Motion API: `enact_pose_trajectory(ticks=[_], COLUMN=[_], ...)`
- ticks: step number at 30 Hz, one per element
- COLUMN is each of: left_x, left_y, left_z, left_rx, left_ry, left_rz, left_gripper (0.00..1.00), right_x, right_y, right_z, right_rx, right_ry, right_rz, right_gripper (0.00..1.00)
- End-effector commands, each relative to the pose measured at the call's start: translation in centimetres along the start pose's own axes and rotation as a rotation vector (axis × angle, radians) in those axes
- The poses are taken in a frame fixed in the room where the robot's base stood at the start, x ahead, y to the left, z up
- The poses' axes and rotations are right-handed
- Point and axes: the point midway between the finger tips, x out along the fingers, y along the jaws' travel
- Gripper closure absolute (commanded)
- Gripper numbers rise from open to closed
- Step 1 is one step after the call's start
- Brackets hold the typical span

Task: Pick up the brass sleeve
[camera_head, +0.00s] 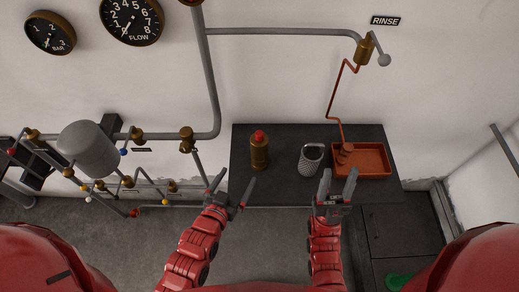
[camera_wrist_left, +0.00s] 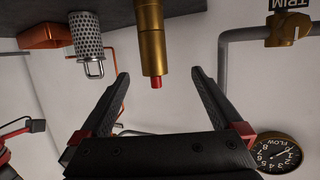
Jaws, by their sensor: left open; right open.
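The brass sleeve (camera_head: 259,153) looks like an upright brass cylinder with a red top, standing on the dark table left of its middle. In the left wrist view the brass sleeve (camera_wrist_left: 152,45) appears upside down, its red tip pointing down between my finger lines. My left gripper (camera_head: 232,185) is open and empty at the table's front left edge, in front and to the left of the sleeve, apart from it. My right gripper (camera_head: 338,180) is open and empty near the front edge, in front of the mesh cylinder and the tray.
A grey mesh cylinder with a handle (camera_head: 310,162) stands right of the sleeve. An orange tray (camera_head: 376,158) sits at the right, under a copper pipe (camera_head: 330,100). Pipes and a grey tank (camera_head: 88,148) are on the left. The table between sleeve and mesh cylinder is clear.

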Motion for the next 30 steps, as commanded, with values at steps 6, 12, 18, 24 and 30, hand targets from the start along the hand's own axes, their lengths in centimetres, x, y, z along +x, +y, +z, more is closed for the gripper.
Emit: enact_pose_trajectory(ticks=[6,12,18,24,30], left_x=[0.1,4.1,7.9,10.4,11.4], left_y=[1.6,1.8,1.9,1.9,1.9], left_z=[1.5,2.5,2.4,2.0,2.0], left_rx=[0.01,0.011,0.009,0.009,0.009], left_ry=[-0.092,-0.088,-0.087,-0.096,-0.09], left_rz=[0.044,0.045,0.043,0.042,0.041], left_gripper=[0.0,0.0,0.0,0.0,0.0], right_x=[-0.4,-4.4,-7.4,-6.4,-6.0], right_y=[0.0,-0.2,-0.4,-0.3,-0.3], right_z=[0.1,0.7,1.3,1.1,1.0], right_rx=[0.0,0.0,0.0,0.0,0.0], right_ry=[0.0,0.0,-0.001,0.0,0.0], right_rz=[0.0,0.0,0.0,0.0,0.0], right_gripper=[0.5,0.5,0.5,0.5,0.5])
